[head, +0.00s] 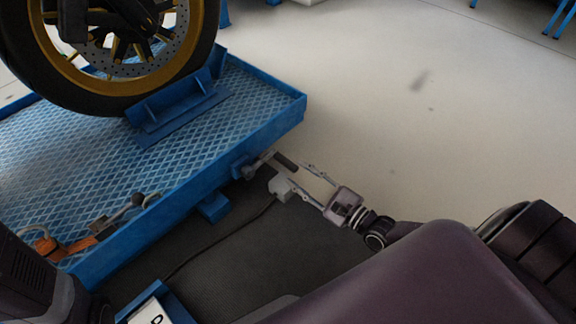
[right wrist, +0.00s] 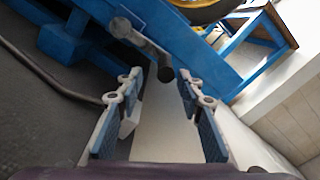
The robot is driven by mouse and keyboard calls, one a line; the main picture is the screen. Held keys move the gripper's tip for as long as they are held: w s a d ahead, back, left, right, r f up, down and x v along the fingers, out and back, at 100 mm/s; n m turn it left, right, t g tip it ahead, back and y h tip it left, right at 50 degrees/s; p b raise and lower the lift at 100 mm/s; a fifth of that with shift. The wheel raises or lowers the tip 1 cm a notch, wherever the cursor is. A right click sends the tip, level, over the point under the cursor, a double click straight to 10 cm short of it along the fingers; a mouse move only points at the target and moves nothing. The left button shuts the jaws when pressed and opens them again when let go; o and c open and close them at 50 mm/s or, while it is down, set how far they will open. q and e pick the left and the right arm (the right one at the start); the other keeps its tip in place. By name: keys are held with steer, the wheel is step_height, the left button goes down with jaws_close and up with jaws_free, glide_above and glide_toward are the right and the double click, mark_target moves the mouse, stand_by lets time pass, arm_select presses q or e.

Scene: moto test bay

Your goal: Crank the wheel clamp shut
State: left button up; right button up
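The crank (head: 262,162) sits on the near side of the blue lift table, at its right end; its dark handle (head: 285,160) points toward my right gripper. In the right wrist view the grey crank arm (right wrist: 142,42) slants down to the black handle (right wrist: 166,76). My right gripper (head: 297,176) is open and empty, its fingertips just short of the handle. In the wrist view the handle lies ahead of the gap between the fingers (right wrist: 160,95). The blue wheel clamp (head: 180,108) stands by the motorcycle's front tyre (head: 95,98). My left gripper is not in view.
The blue lift table (head: 60,165) has a raised rim, with an orange item (head: 85,243) near its front edge. Light floor (head: 400,120) to the right is open.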

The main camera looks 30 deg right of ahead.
steer(key=shift+v, duration=2.3)
